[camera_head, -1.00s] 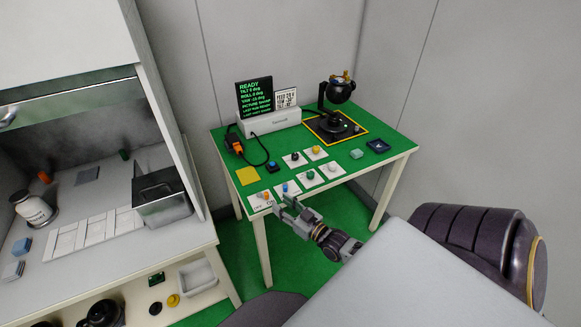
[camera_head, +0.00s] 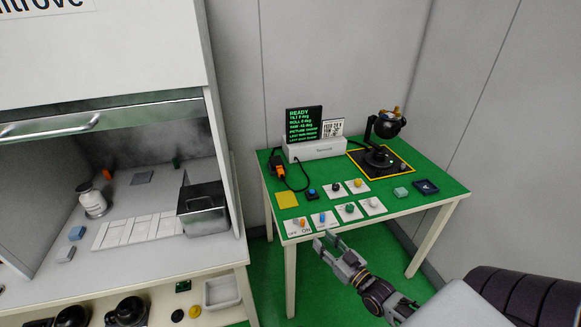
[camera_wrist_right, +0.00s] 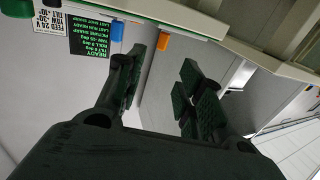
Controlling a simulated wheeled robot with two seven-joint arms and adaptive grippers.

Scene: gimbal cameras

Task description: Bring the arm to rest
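My right gripper (camera_head: 328,245) is open and empty in the head view, in front of the near edge of the green table (camera_head: 428,204). Its two fingers stand apart in the right wrist view (camera_wrist_right: 160,85), with nothing between them. Beyond the fingers are the orange switch (camera_wrist_right: 178,45) and a blue knob (camera_wrist_right: 117,30). They also show in the head view as the orange switch (camera_head: 302,222) and the blue knob (camera_head: 322,217) on white cards near the front edge. My left gripper is not in view.
On the table stand the gimbal camera (camera_head: 388,126), a screen reading READY (camera_head: 304,122), a yellow pad (camera_head: 287,199) and several knobs. At left is a hood cabinet with a metal bin (camera_head: 204,209), a white jar (camera_head: 91,200) and blue blocks. Green floor lies below the table.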

